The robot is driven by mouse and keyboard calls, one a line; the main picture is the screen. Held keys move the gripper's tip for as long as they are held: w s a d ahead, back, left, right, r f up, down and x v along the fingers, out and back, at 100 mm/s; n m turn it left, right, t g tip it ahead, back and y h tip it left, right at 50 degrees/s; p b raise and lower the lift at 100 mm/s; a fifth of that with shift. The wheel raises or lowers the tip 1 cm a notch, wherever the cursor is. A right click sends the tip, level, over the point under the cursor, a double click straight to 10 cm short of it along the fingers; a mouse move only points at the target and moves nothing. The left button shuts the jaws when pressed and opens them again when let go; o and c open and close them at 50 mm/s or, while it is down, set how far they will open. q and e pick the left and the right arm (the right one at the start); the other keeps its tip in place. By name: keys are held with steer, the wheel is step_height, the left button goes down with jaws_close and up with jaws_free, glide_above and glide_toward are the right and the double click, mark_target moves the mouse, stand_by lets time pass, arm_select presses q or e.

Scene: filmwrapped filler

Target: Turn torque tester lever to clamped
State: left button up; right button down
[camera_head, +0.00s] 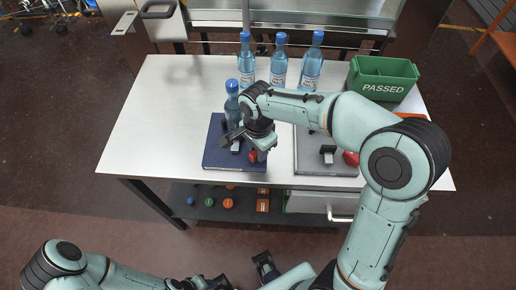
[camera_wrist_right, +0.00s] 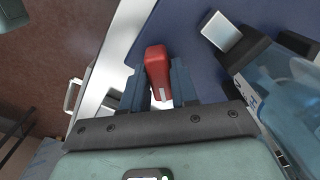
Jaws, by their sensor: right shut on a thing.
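The torque tester has a dark blue base plate (camera_head: 214,151) on the left front of the table, with a blue-capped bottle (camera_head: 232,108) standing upright on it. My right gripper (camera_head: 258,154) is at the plate's front right and largely hides the red lever (camera_head: 253,157). In the right wrist view the red lever (camera_wrist_right: 157,68) sits between the two fingers of my right gripper (camera_wrist_right: 160,90), which is shut on it. A pale clamp block (camera_wrist_right: 221,33) and the clear bottle (camera_wrist_right: 285,90) are to its right. My left gripper (camera_head: 205,283) is low at the bottom edge, its fingers unclear.
Several blue-capped bottles (camera_head: 280,62) stand at the table's back. A green crate marked PASSED (camera_head: 383,88) is at the back right. A second, grey-plated fixture (camera_head: 310,160) with a red part is right of the tester. The white table's left side (camera_head: 160,110) is clear.

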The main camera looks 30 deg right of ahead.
stand_by(0.3)
steer(key=c, duration=1)
jaws_free()
steer(key=shift+o, duration=0.2)
steer(key=shift+r, duration=0.1)
step_height(320, 180, up, 13)
steer(key=p, duration=0.2)
steer(key=shift+r, duration=0.15)
